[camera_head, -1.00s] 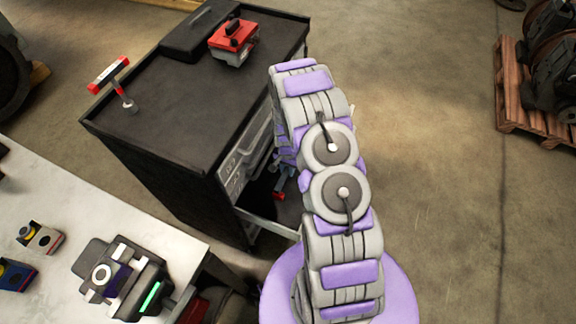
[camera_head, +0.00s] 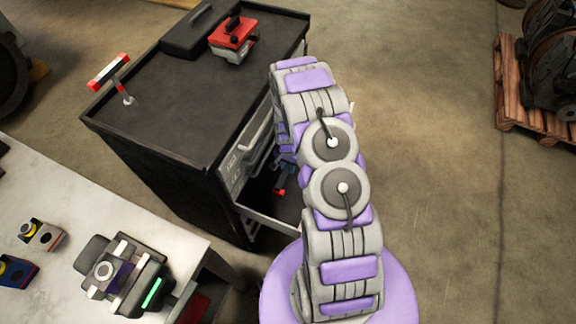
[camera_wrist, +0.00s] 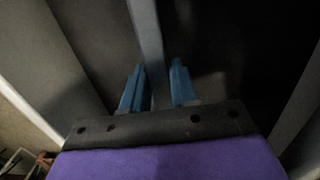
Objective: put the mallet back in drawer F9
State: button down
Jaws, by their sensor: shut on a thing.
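I cannot read drawer labels.
The black cabinet (camera_head: 180,120) also carries a red-and-grey box (camera_head: 233,40) and a dark case (camera_head: 198,30). A white table (camera_head: 60,205) with several devices is at the lower left. A wooden pallet (camera_head: 508,85) is at the right. The floor between is clear.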

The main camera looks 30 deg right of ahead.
jog(key=shift+f, duration=0.9)
jog(key=c, duration=0.8)
grip_release()
